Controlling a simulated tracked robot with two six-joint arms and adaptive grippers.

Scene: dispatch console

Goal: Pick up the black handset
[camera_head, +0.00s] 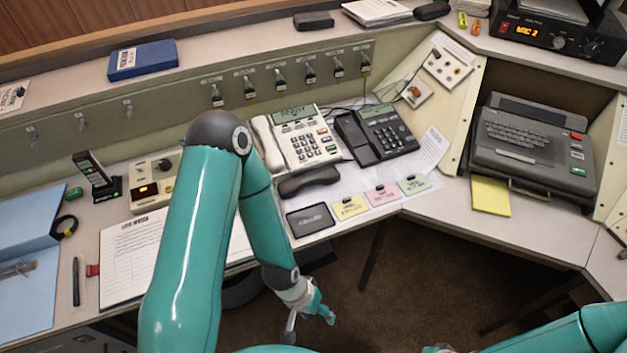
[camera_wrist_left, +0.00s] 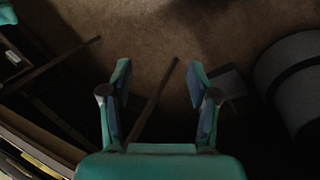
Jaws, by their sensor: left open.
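A loose black handset (camera_head: 308,181) lies on the desk in front of the beige telephone (camera_head: 300,138), clear of its cradle. A black desk telephone (camera_head: 378,134) stands to the right of the beige one, with its own dark handset along its left side. My left gripper (camera_head: 311,324) is open and empty, pointing down beyond the desk's front edge, below the loose handset in the head view. In the left wrist view its two fingers (camera_wrist_left: 158,82) are spread over dark carpet. Of my right arm, only a part shows at the bottom right, with a sliver of its gripper (camera_head: 437,348).
Coloured cards (camera_head: 382,195) and a dark tablet-like pad (camera_head: 311,220) lie near the front edge by the handset. A clipboard (camera_head: 131,258) lies left, partly behind my left arm. A grey keyboard machine (camera_head: 533,150) stands right. Carpet is below.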

